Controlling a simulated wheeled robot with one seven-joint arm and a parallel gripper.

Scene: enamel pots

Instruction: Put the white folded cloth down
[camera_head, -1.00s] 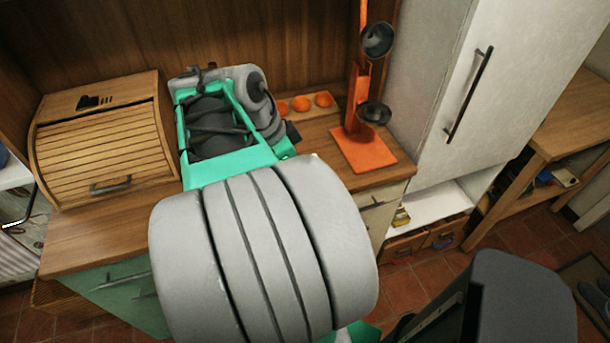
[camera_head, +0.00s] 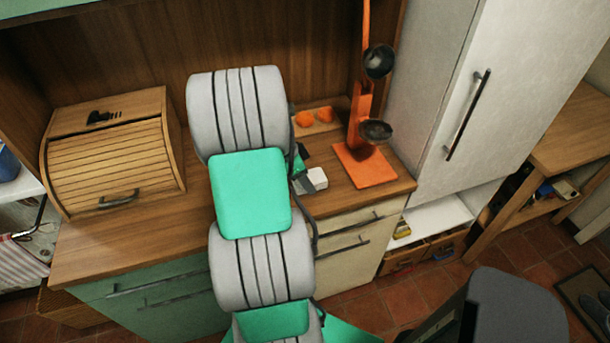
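A small white piece, which looks like the white folded cloth (camera_head: 317,179), shows at the right of my arm, low over or on the wooden counter (camera_head: 130,235). My gripper (camera_head: 304,182) is mostly hidden behind my arm. Only a dark grey part of it shows, right against the left side of the white piece. Whether its fingers are open or closed on the cloth is hidden, and I cannot tell whether the cloth touches the counter.
A wooden bread box (camera_head: 115,160) stands on the left. An orange stand (camera_head: 365,165) with dark ladles is close to the right of the cloth. Orange round things (camera_head: 325,115) sit on a board behind. A tall white cabinet (camera_head: 450,90) bounds the right.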

